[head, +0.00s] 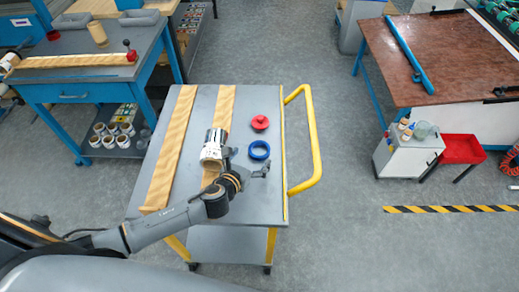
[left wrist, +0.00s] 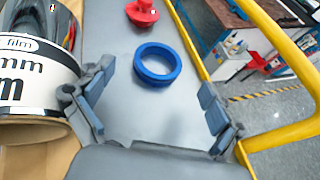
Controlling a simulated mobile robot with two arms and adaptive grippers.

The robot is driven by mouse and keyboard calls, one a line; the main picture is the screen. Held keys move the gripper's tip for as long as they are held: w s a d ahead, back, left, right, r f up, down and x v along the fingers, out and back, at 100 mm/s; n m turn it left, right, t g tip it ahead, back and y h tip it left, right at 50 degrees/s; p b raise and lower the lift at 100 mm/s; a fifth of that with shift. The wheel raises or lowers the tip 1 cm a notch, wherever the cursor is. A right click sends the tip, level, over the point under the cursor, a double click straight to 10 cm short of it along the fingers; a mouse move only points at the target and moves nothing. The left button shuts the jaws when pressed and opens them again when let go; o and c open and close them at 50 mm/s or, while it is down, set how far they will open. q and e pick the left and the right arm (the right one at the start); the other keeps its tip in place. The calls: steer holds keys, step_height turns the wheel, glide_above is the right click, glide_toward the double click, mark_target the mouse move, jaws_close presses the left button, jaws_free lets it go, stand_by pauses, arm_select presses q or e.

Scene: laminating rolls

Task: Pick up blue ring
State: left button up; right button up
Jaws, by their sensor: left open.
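The blue ring (head: 259,150) lies flat on the grey top of the cart (head: 262,190), near its right side. It also shows in the left wrist view (left wrist: 157,64), ahead of the open fingers and apart from them. My left gripper (head: 257,172) is open and empty, low over the cart on the near side of the ring. In the left wrist view its two fingers (left wrist: 152,98) stand wide apart, with the ring between their lines. My right gripper is not in view.
A red knobbed piece (head: 260,122) lies just beyond the ring. A yellow handle (head: 316,150) rises along the cart's right side.

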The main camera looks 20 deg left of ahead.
mark_target(263, 144)
arm_select(q)
steer(key=shift+x, duration=3.45)
